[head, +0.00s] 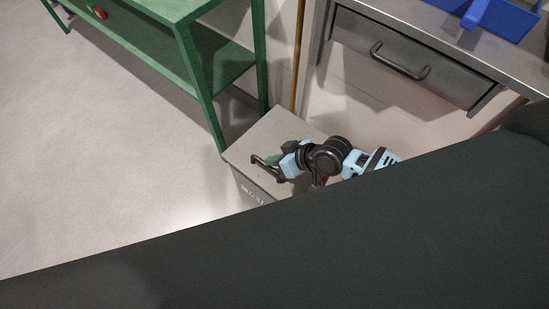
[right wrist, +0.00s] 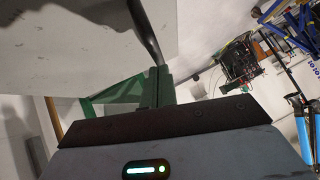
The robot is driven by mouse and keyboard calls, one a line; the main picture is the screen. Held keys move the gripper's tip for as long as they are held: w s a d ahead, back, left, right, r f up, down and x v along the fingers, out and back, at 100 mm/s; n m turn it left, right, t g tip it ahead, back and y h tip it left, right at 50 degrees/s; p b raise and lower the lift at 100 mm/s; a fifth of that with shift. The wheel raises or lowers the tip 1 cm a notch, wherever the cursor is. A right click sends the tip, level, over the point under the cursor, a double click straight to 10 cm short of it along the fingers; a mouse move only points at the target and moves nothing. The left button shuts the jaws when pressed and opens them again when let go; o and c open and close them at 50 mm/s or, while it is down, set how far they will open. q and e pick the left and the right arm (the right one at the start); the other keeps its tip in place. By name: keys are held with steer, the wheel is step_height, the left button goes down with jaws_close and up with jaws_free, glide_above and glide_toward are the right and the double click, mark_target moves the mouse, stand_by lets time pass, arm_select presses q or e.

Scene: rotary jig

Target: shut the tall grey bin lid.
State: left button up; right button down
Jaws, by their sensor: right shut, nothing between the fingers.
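The tall grey bin stands between the green bench and the grey workbench in the head view; its front wall (head: 249,188) carries a pale label, and its lower part is hidden. Its grey lid (head: 270,132) lies over the top and looks about level; I cannot tell whether a small gap is left. A dark bar handle (head: 262,168) sits at the lid's front edge. My right gripper (head: 272,160) is shut and empty beside the handle. In the right wrist view its green fingers (right wrist: 158,90) are together near the handle's end (right wrist: 144,32), below the lid surface (right wrist: 95,45). My left gripper is out of view.
The green bench (head: 215,70) with a lower shelf stands close on the left of the bin. The grey workbench (head: 400,60) has a drawer with a dark handle, and blue bins (head: 505,18) on top. The floor at left (head: 100,160) is clear.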

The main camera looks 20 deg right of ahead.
mark_target(274, 171)
steer(key=f, duration=0.2)
steer(key=s+a+f+b, duration=0.1)
steer(key=shift+f, duration=0.25)
steer(key=shift+s, duration=0.1)
steer(key=shift+f, duration=0.1)
steer(key=shift+s+d+r, duration=0.3)
steer(key=shift+r, duration=0.05)
steer(key=v, duration=0.4)
steer(key=p+v, duration=0.1)
steer(key=v, duration=0.1)
steer(key=shift+w+r, duration=0.3)
steer(key=shift+r, duration=0.1)
steer(key=shift+s+d+r, duration=0.1)
steer(key=shift+d+r, duration=0.15)
steer(key=shift+r, duration=0.05)
steer(key=shift+a, duration=0.1)
